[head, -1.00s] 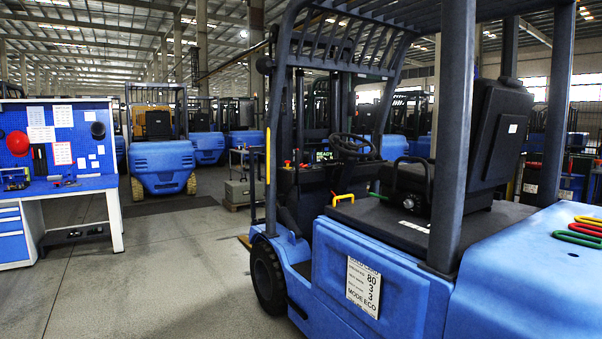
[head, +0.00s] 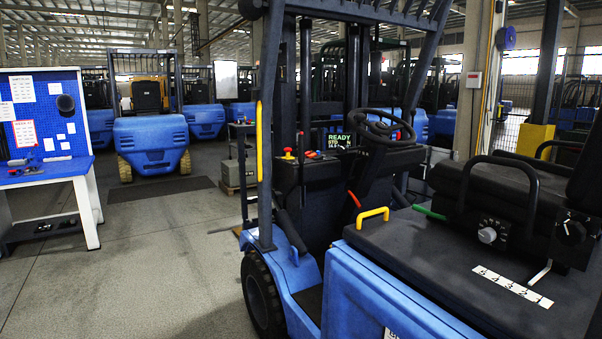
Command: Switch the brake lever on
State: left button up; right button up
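A blue forklift (head: 385,290) fills the right half of the head view, with its open cab side towards me. A short red lever (head: 354,199) slants beside the dark console below the steering wheel (head: 380,127). No label shows which of these is the brake lever. A display (head: 342,139) reads "READY". Neither of my grippers is in view.
A yellow handle (head: 372,214) and a green handle (head: 429,212) sit by the black seat deck (head: 440,250). The forklift's front wheel (head: 262,295) and upright post stand nearest the aisle. A blue workbench (head: 45,175) is at left. The floor between is clear.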

aim_at(301, 137)
jog(key=i, duration=0.45)
jog(key=i+j+z, duration=0.1)
jog(key=i+j, duration=0.15)
jog(key=i+j+z, duration=0.1)
jog(key=i+j, duration=0.15)
jog(key=i+j+z, duration=0.1)
jog(key=i+j, duration=0.15)
jog(key=j, duration=0.15)
jog(key=i+j+z, duration=0.1)
jog(key=i+j, duration=0.15)
jog(key=i+j+z, duration=0.1)
jog(key=j, duration=0.35)
jog(key=i+j+z, duration=0.1)
jog(key=i+j, duration=0.2)
jog(key=i+j+z, duration=0.1)
jog(key=j, duration=0.35)
jog(key=i, duration=0.1)
